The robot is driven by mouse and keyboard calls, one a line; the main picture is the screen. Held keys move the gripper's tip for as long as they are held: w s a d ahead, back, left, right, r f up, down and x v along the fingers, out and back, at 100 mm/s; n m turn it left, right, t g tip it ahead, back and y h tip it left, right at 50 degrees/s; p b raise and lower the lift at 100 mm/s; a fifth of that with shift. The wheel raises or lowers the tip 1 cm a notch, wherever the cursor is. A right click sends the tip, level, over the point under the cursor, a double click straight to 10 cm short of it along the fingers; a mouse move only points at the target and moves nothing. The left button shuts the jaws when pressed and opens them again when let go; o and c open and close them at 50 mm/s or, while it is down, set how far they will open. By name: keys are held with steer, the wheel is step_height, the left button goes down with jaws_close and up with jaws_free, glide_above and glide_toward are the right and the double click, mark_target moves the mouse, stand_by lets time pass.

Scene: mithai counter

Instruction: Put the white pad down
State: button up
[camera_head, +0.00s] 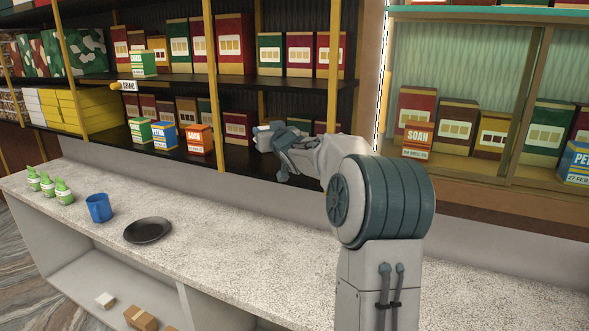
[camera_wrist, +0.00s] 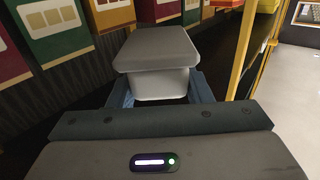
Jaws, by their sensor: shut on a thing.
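My gripper (camera_head: 276,136) is shut on the white pad (camera_wrist: 160,86). In the wrist view the pad is a pale block with a darker grey top face, held between the two blue-grey fingers. In the head view the arm reaches over the counter to the middle shelf (camera_head: 246,160), and the gripper is at its front part. Only a small pale bit of the pad shows there. I cannot tell whether the pad touches the shelf.
Upright sweet boxes (camera_head: 238,124) stand behind the gripper. An orange box (camera_head: 200,140) and a yellow post (camera_head: 214,90) are to its left.

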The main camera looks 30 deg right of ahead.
steer(key=d, duration=0.2)
steer(key=d+r+h, duration=0.1)
steer(key=shift+s+r+m+b, duration=0.1)
steer(key=shift+s+m+b, duration=0.2)
steer(key=shift+m, duration=0.1)
steer(key=shift+h, duration=0.3)
steer(key=f, duration=0.5)
steer(key=shift+d, duration=0.25)
steer(key=shift+d+f, duration=0.15)
steer(key=shift+f, duration=2.25)
steer(key=o, duration=1.1)
steer(key=shift+c, duration=0.2)
steer(key=shift+r, duration=0.15)
steer(key=s+a+b, duration=0.1)
steer(key=s+b, duration=0.2)
steer(key=s, duration=0.9)
steer(key=shift+a, duration=0.3)
